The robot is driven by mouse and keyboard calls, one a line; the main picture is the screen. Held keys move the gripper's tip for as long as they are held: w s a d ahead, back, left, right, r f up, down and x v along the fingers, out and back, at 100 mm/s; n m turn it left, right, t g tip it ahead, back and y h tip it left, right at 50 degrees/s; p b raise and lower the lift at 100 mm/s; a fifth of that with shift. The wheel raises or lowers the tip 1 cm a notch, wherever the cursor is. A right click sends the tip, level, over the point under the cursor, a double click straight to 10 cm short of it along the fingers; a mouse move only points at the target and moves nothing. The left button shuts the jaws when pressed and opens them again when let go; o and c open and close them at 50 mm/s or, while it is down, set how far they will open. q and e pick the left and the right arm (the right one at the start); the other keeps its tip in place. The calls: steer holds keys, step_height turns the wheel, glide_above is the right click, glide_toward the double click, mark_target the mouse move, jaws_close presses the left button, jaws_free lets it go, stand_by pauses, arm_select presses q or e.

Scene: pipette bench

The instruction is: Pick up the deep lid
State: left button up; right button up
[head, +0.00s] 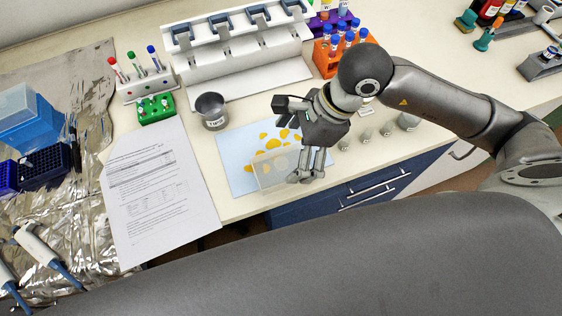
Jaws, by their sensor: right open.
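A clear, see-through rectangular piece that looks like the deep lid (268,174) lies at the front edge of a pale blue sheet with yellow blotches (233,152), close to the bench's front edge. My right gripper (306,177) is open, pointing down at the lid's right end. Its fingers partly cover that end, and I cannot tell whether they touch it. My left gripper is not in view.
A metal cup (212,111), a green rack (155,108) and a printed paper (160,190) stand or lie left of the sheet. Small glass vessels (366,135) stand to the right. A white pipette stand (243,60) and orange rack (325,62) are behind.

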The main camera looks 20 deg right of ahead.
mark_target(282, 165)
steer(key=shift+s+a+f+p, duration=0.1)
steer(key=shift+a+f+p, duration=0.2)
steer(key=shift+f+p, duration=0.15)
steer(key=p+x, duration=0.1)
steer(key=x, duration=0.2)
steer(key=shift+s+a+f, duration=0.15)
steer(key=shift+s+f, duration=0.05)
steer(key=shift+w+a+f, duration=0.1)
steer(key=shift+a+f, duration=0.1)
steer(key=shift+f, duration=0.25)
steer(key=c, duration=0.8)
